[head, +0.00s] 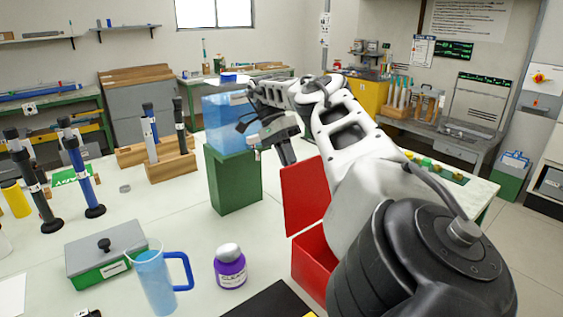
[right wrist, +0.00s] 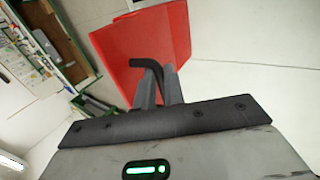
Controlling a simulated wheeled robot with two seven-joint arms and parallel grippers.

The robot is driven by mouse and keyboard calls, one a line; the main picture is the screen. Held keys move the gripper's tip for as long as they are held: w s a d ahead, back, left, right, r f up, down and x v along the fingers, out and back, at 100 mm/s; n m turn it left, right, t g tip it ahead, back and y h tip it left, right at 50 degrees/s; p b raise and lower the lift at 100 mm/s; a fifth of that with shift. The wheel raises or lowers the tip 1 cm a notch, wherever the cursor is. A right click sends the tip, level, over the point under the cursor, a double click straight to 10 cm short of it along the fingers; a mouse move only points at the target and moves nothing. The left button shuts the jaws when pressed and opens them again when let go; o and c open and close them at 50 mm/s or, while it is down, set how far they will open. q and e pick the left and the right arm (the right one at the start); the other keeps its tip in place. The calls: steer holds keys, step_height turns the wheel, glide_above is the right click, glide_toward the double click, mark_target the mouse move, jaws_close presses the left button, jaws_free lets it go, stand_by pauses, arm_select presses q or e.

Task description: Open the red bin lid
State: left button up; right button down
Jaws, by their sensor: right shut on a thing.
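The red bin (head: 309,263) stands at the right of the white table, partly hidden behind my right arm. Its red lid (head: 303,196) is tilted up steeply above the bin, with an opening between them in the head view. The lid also fills the upper middle of the right wrist view (right wrist: 142,45). My right gripper (head: 287,152) is at the lid's upper part. In the right wrist view, its fingers (right wrist: 160,88) are shut on a bent black handle (right wrist: 145,63) in front of the lid. My left gripper is not in view.
A green block (head: 235,185) with a blue translucent container (head: 225,122) stands left of the lid. A purple jar (head: 230,270), a blue mug (head: 155,280) and a grey-lidded green box (head: 108,255) stand in front. Rod holders stand at left. Mid-table is clear.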

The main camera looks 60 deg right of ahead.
steer(key=shift+s+f, duration=0.1)
steer(key=shift+f, duration=0.2)
steer(key=c, duration=1.5)
jaws_free()
steer(key=shift+d, duration=0.1)
steer(key=shift+r, duration=0.1)
